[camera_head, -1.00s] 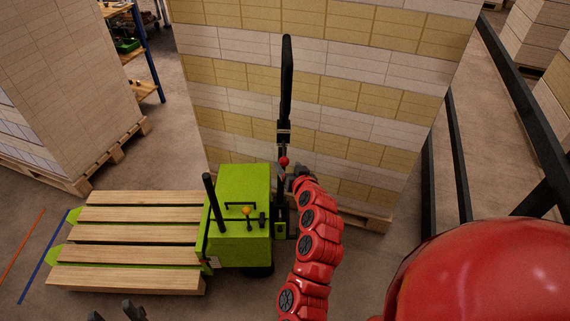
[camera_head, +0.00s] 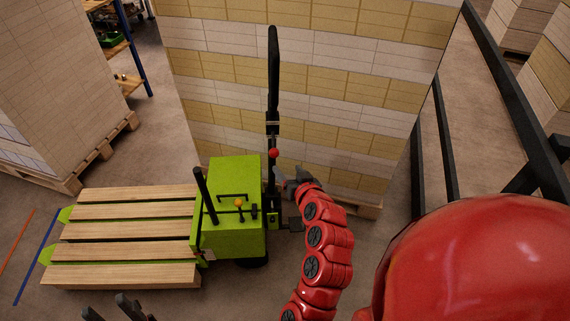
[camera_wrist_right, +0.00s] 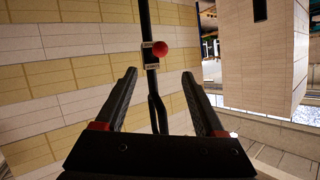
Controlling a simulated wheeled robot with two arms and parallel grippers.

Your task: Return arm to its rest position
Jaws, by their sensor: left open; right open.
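My right arm reaches out from the bottom in the head view. Its gripper (camera_head: 290,184) is small there, just right of the black tiller handle of the green pallet jack (camera_head: 232,178). In the right wrist view the right gripper (camera_wrist_right: 159,78) has its fingers wide apart with nothing between them. The tiller's black shaft and red knob (camera_wrist_right: 160,48) show beyond the fingers. My left gripper (camera_head: 112,306) shows only its dark finger tips at the bottom edge, apart and empty, in front of the jack's wooden pallet (camera_head: 120,273).
A tall stack of white and yellow reams (camera_head: 330,75) stands right behind the jack. Another stack (camera_head: 60,80) on a pallet is at the left. A dark rail frame (camera_head: 445,140) stands at the right.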

